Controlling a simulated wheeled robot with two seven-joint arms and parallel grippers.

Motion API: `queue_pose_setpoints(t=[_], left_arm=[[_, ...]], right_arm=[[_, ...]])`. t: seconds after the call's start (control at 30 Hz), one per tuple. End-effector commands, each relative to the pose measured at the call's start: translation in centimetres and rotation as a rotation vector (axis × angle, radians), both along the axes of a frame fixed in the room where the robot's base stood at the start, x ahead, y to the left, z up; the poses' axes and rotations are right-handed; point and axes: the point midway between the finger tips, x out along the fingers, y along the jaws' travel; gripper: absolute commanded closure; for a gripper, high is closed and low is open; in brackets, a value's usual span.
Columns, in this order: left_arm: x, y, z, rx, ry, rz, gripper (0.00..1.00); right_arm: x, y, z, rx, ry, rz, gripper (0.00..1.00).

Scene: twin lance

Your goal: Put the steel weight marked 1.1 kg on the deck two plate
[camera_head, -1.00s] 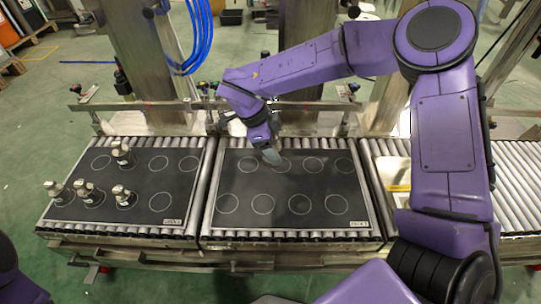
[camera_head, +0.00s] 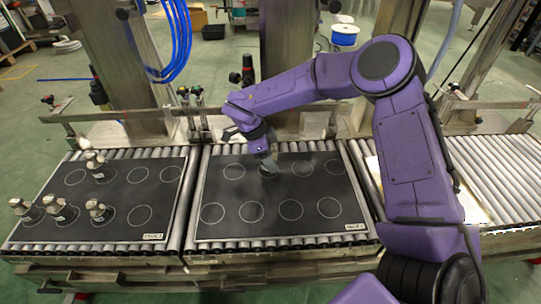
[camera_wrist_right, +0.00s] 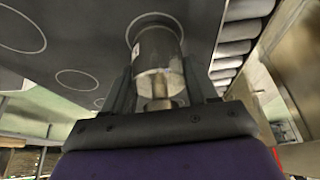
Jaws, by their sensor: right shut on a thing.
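My right gripper (camera_head: 268,163) is over the back row of rings on the middle black plate (camera_head: 265,190), which I take for the deck two plate; its small label is unreadable. In the right wrist view the gripper (camera_wrist_right: 160,85) is shut on a steel weight (camera_wrist_right: 157,52), with a finger on each side of it. The weight's far end is at a white ring, but I cannot tell whether it touches the plate. The marking on the weight is unreadable. My left gripper is not in view.
Several steel weights, such as one at the front left (camera_head: 58,207), stand on the left black plate (camera_head: 150,190). Rollers (camera_head: 515,180) lie to the right of the middle plate. A metal rail (camera_head: 130,112) and posts stand behind. The front rings are empty.

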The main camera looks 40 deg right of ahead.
Motion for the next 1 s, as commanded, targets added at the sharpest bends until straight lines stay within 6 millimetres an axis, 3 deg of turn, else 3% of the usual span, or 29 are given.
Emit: queue_pose_setpoints(t=[0.1, 0.13, 0.2, 0.47, 0.57, 0.8, 1.0], left_arm=[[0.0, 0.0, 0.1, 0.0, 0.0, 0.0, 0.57], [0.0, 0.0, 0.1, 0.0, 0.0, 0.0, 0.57], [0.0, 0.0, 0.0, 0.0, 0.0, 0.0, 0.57], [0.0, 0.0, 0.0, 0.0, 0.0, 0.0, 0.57], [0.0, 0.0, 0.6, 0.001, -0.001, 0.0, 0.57], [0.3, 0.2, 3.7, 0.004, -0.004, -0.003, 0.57], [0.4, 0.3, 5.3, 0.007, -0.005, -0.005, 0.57]], right_arm=[[0.1, 0.0, 0.1, 0.0, -0.002, -0.001, 1.0], [0.0, 0.0, -0.1, 0.0, 0.001, 0.0, 0.36], [0.0, 0.0, -0.1, 0.0, 0.001, 0.0, 0.16], [0.0, 0.0, -0.1, 0.0, 0.0, 0.0, 0.16], [0.1, 0.2, 0.9, 0.0, -0.001, 0.0, 0.16], [1.3, 2.0, 6.6, -0.001, -0.001, -0.001, 0.16], [2.1, 3.4, 10.2, 0.0, 0.0, 0.0, 0.16]])
